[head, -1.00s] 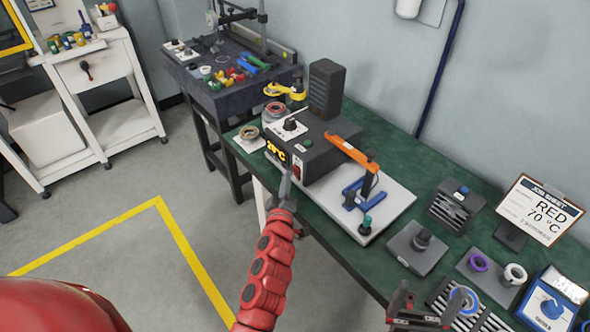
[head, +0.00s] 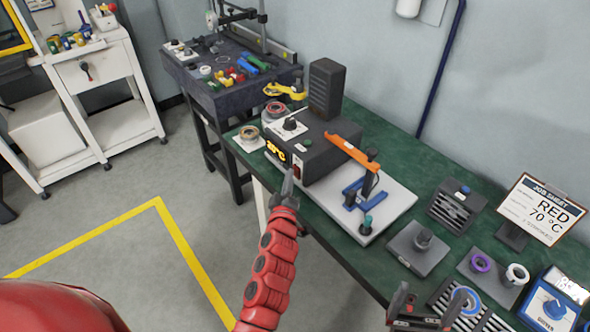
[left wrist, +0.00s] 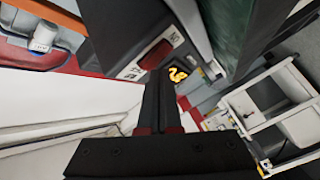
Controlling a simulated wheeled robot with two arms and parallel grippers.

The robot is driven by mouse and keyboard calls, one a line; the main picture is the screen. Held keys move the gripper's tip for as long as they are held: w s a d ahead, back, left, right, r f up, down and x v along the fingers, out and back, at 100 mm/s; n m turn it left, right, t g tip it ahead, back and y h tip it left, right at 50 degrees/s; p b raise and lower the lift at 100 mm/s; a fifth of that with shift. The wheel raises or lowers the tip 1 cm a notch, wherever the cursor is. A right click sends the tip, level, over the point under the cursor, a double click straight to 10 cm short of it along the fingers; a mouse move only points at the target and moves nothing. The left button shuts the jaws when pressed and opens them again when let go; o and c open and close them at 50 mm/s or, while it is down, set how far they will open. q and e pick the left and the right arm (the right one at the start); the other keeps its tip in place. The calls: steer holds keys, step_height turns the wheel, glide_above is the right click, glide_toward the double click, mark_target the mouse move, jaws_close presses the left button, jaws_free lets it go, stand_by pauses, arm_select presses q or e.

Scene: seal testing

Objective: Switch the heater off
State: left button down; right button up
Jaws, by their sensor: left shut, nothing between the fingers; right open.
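The heater (head: 325,147) is a dark box on the green bench, with a lit orange display (head: 276,151) and a red switch (head: 297,170) on its front. The display reads in °C; its digits are hard to make out. My left gripper (head: 288,176) is shut and empty, its tips close in front of the heater's front, just below the switch. In the left wrist view, the dark red switch (left wrist: 157,54) and the display (left wrist: 178,75) lie just beyond the fingertips (left wrist: 160,82). Contact cannot be told. My right gripper (head: 427,307) is open and empty at the bench's front.
A white plate with an orange-and-blue lever stand (head: 368,190) is right of the heater. A job sheet (head: 540,208) reads RED 70 °C. Several fixtures and a blue device (head: 550,303) stand at right.

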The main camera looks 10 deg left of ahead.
arm_select(q)
steer(key=shift+w+d, duration=0.2)
steer(key=shift+a, duration=0.1)
stand_by(0.4)
steer(key=shift+s+a+f, duration=0.1)
steer(key=shift+s+a, duration=0.3)
steer(key=shift+s, duration=0.2)
steer(key=shift+s, duration=0.1)
steer(key=shift+s+a+f+p, duration=0.1)
steer(key=shift+s+a+p, duration=0.3)
steer(key=shift+s+a, duration=0.45)
steer(key=shift+s+a+f+p, duration=0.1)
steer(key=shift+s+a+p, duration=0.25)
steer(key=shift+s+a, duration=0.5)
steer(key=shift+s+d, duration=0.15)
steer(key=shift+d, duration=0.05)
steer(key=shift+d, duration=0.1)
